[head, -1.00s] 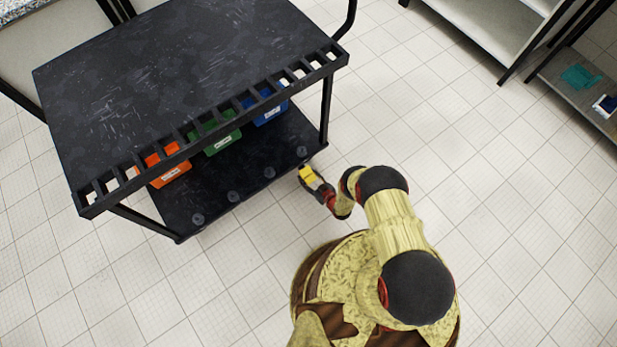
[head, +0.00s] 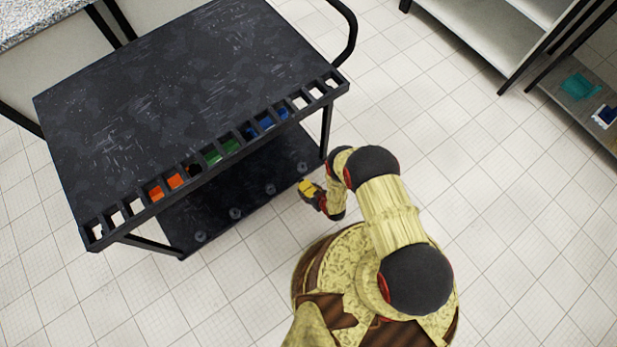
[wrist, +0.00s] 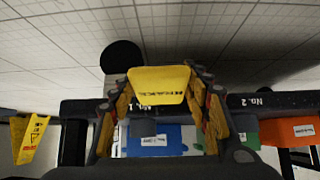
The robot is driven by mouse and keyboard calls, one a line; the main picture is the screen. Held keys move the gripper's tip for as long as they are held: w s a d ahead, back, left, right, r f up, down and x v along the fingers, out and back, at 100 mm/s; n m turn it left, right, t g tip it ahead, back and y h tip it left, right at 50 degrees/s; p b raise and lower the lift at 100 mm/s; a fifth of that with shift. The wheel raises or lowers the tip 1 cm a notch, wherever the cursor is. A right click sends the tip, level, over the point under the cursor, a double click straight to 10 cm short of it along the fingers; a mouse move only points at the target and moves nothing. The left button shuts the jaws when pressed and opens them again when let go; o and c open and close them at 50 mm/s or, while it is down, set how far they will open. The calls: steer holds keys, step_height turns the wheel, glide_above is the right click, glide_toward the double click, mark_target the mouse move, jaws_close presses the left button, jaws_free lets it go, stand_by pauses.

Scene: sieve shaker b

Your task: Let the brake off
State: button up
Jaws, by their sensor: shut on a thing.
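The yellow brake pedal (wrist: 160,82), with dark upside-down lettering that looks like BRAKE, fills the space between my gripper's fingers in the wrist view. My gripper (wrist: 162,108) is shut on it, with a finger along each side. In the head view, my gripper (head: 309,192) is low at the right front corner of the black cart (head: 200,75), with the yellow pedal (head: 306,187) at its tip. A dark round wheel (wrist: 121,57) shows just behind the pedal in the wrist view. The pedal's exact tilt is hard to tell.
The cart's lower shelf (head: 240,195) is close to my gripper. Orange (head: 166,187), green (head: 221,151) and blue (head: 267,124) bins show through the slots. A yellow floor sign (wrist: 30,138) stands at left in the wrist view.

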steer(key=shift+w+a+r+g+h, duration=0.15)
steer(key=shift+w+r+g+h, duration=0.1)
steer(key=shift+r+g+h, duration=0.4)
steer(key=shift+f, duration=0.15)
steer(key=o, duration=1.6)
steer(key=shift+o, duration=0.5)
steer(key=v, duration=1.2)
steer(key=shift+w, duration=0.15)
